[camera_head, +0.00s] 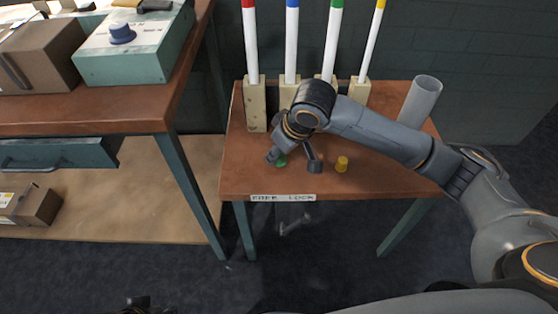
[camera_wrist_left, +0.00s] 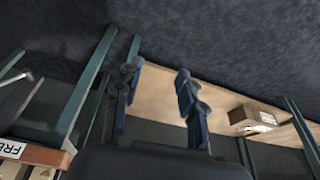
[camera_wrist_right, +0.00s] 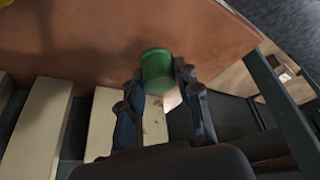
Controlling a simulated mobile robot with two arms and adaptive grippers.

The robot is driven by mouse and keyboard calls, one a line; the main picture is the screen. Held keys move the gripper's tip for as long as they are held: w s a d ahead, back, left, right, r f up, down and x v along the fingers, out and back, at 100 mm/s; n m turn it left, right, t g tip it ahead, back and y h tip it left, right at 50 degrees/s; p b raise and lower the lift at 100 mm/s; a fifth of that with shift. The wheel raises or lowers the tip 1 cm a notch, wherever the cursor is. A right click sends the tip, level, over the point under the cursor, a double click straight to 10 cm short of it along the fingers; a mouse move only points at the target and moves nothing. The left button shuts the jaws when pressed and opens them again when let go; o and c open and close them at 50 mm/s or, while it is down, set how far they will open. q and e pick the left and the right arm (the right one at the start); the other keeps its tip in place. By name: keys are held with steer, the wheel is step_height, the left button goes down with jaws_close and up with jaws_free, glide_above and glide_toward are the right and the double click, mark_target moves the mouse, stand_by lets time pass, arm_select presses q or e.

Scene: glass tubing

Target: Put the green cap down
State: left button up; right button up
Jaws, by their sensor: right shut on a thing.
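The green cap (camera_head: 281,162) is low over the front part of the small brown table (camera_head: 240,180). In the right wrist view the cap (camera_wrist_right: 158,65) sits between the fingertips of my right gripper (camera_wrist_right: 158,77), which is shut on it. I cannot tell whether the cap touches the tabletop. My left gripper (camera_wrist_left: 156,78) is open and empty in its wrist view, over the floor and a low wooden shelf. In the head view only a dark part of it shows at the bottom edge.
A yellow cap (camera_head: 342,164) stands on the table to the right. Wooden blocks hold white tubes with red (camera_head: 249,35), blue, green and yellow tops along the back. A clear cylinder (camera_head: 420,100) stands at the back right. A workbench (camera_head: 110,108) is to the left.

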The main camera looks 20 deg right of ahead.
mark_target(282, 156)
steer(key=shift+f+b, duration=0.3)
steer(key=shift+f, duration=1.2)
arm_select(q)
steer(key=shift+v, duration=1)
steer(key=shift+s+a+r, duration=0.1)
arm_select(e)
steer(key=shift+s+f, duration=0.1)
steer(key=o, duration=0.7)
steer(key=shift+o, duration=0.2)
